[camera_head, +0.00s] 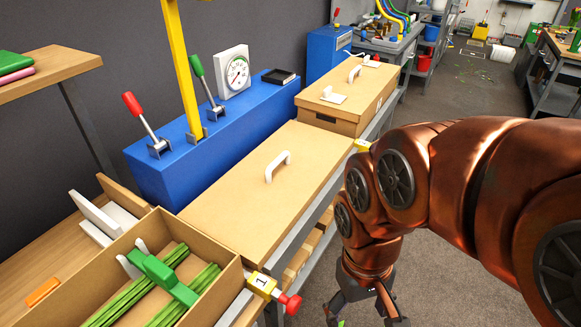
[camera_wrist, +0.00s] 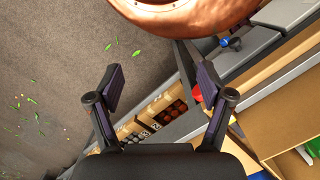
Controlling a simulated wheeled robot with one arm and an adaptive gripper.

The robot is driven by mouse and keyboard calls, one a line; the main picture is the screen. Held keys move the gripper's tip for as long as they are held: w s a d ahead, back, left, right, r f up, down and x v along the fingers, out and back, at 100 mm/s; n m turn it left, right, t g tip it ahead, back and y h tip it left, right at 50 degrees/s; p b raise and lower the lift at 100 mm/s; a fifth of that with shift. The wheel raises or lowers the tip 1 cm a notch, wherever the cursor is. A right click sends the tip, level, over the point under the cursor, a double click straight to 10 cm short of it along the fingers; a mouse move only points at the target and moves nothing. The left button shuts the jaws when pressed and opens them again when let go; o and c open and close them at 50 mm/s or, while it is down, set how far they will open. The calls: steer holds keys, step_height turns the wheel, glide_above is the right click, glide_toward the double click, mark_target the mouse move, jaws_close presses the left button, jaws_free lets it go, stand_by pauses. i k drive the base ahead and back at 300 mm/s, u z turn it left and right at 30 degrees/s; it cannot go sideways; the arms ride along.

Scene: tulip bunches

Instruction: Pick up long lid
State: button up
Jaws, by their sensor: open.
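A long cardboard-brown lid (camera_head: 250,200) with a white handle (camera_head: 278,166) lies flat along the bench in the middle of the head view. A second brown box (camera_head: 345,100) behind it has a closed top with a white handle (camera_head: 355,73). I cannot tell from these frames what lies under the middle lid. My gripper (camera_head: 367,320) hangs right of the bench, over the floor side and apart from the lid. Its fingers are spread and empty; they also show in the wrist view (camera_wrist: 160,82). The lid handle is not visible in the wrist view.
An open box (camera_head: 228,292) with green stems (camera_head: 134,298) and a green piece (camera_head: 162,277) stands front left. A blue console (camera_head: 240,120) with levers and a gauge (camera_head: 233,73) stands behind. A red knob (camera_head: 290,303) juts from the bench edge. Floor (camera_head: 440,120) is open at right.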

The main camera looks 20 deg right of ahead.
mark_target(249, 209)
steer(key=u, duration=2.55)
steer(key=k, duration=1.4)
steer(key=z, duration=0.95)
steer(key=i, duration=0.5)
